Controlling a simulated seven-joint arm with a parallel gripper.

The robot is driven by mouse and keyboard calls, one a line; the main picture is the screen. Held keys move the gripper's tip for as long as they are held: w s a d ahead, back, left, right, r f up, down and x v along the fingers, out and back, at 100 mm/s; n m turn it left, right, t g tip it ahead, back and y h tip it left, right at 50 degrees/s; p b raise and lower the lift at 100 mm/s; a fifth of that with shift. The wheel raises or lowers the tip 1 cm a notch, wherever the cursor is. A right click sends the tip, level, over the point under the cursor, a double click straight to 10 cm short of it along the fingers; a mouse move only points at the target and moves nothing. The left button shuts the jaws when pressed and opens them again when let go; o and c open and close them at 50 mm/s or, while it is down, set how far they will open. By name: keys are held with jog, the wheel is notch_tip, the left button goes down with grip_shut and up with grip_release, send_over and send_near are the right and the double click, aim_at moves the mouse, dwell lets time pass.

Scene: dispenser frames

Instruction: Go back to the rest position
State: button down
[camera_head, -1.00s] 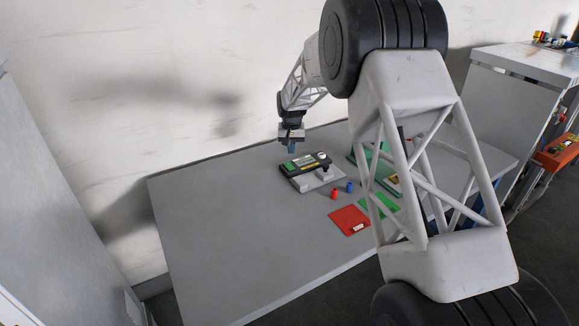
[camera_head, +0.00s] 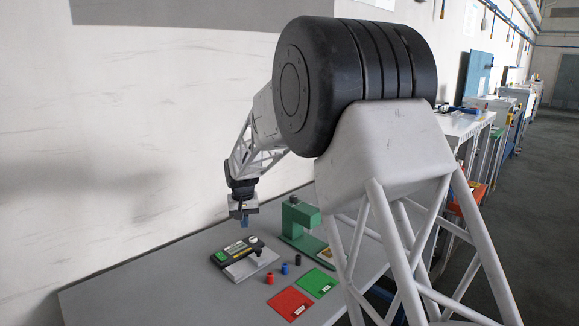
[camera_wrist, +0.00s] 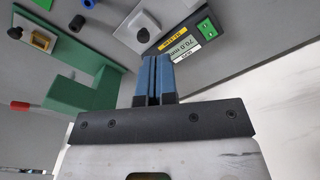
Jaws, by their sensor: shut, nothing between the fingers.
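My gripper (camera_head: 245,221) hangs over the back of the grey table, above the dispenser-like device and apart from it. Its blue fingers also show in the wrist view (camera_wrist: 154,78), pressed together with nothing between them. My arm reaches across the right half of the head view and covers part of the table.
A black and grey device (camera_head: 240,262) with a lit display lies below my gripper. A green stand (camera_head: 300,226) is right of it. Small red (camera_head: 270,278), blue (camera_head: 284,268) and black (camera_head: 298,260) cylinders stand near a red mat (camera_head: 290,303) and a green mat (camera_head: 318,282). The left tabletop is clear.

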jog(key=s+d+r+m+t, duration=0.1)
jog(key=s+d+r, duration=0.6)
jog(key=s+d, duration=0.45)
jog(key=s+d+r, duration=0.8)
jog(key=s+d, duration=0.3)
jog(key=s, duration=0.1)
jog(key=s+d+f, duration=0.1)
jog(key=s+d, duration=0.2)
jog(key=s, duration=0.6)
jog(key=s+d+f+m, duration=0.1)
jog(key=s+d, duration=0.3)
jog(key=s, duration=0.6)
jog(key=s+d+f+t, duration=0.1)
jog(key=s+d, duration=0.3)
jog(key=s, duration=0.6)
jog(key=shift+s+f+m, duration=0.2)
jog(key=shift+f+m, duration=0.1)
jog(key=shift+f, duration=0.1)
